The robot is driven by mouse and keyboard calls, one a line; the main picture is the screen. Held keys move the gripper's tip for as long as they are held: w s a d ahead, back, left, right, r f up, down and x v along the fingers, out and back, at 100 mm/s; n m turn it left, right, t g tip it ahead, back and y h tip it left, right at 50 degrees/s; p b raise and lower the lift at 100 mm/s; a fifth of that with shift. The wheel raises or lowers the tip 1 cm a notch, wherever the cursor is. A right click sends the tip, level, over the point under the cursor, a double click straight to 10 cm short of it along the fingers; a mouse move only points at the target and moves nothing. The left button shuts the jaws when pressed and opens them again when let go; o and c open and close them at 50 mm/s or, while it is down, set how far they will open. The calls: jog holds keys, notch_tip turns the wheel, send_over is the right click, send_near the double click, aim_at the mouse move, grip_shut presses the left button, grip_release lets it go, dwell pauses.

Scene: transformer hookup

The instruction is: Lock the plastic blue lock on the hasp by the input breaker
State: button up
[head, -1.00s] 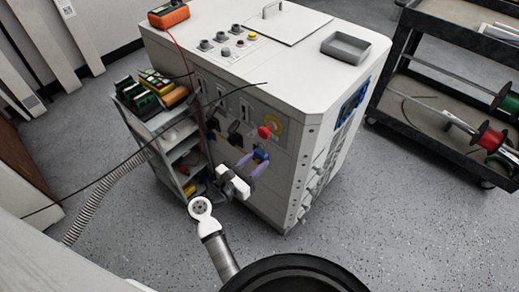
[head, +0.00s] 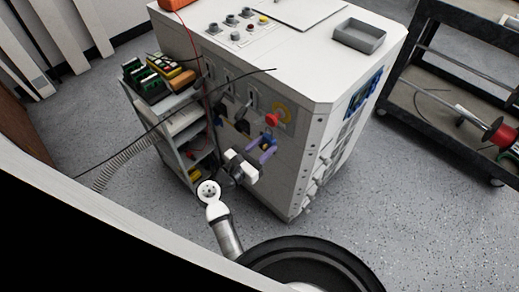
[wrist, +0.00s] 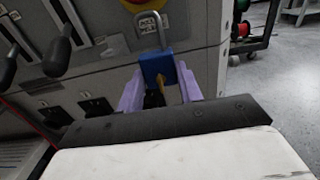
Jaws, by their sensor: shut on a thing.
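The blue plastic lock (wrist: 157,66) is upright between the purple fingers of my gripper (wrist: 159,80) in the wrist view. Its grey shackle (wrist: 149,27) points up in front of a small label plate on the panel. I cannot tell whether the shackle passes through a hasp or is closed. A brass-coloured piece shows under the lock. In the head view my gripper (head: 261,153) is shut on the lock (head: 266,138), just below the red knob (head: 272,120) with its yellow plate. The hasp itself is not clearly visible.
The white transformer cabinet (head: 325,115) carries several dark lever handles left of the lock. A shelf cart (head: 185,125) with green parts stands close on the left. A thin black cable crosses in front. A black cart (head: 440,60) stands right, with clear floor between.

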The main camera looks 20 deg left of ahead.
jog(key=shift+w+d, duration=0.2)
jog(key=shift+w, duration=0.35)
jog(key=shift+w+a+b, duration=0.25)
jog(key=shift+w+a, duration=0.05)
jog(key=shift+a, duration=0.5)
jog(key=shift+w+a+b, duration=0.2)
jog(key=shift+w+a, duration=0.05)
jog(key=shift+a, duration=0.5)
jog(key=shift+w+a, duration=0.2)
jog(key=shift+a, duration=0.35)
jog(key=shift+f+b, duration=1)
jog(key=shift+b, duration=0.1)
dwell(0.7)
jog(key=o, duration=1.2)
jog(key=shift+c, duration=0.2)
jog(key=shift+v, duration=2.5)
jog(key=shift+s, duration=0.1)
jog(key=b+v, duration=0.1)
jog(key=v, duration=1.2)
jog(key=shift+s+b, duration=0.3)
jog(key=shift+b, duration=0.05)
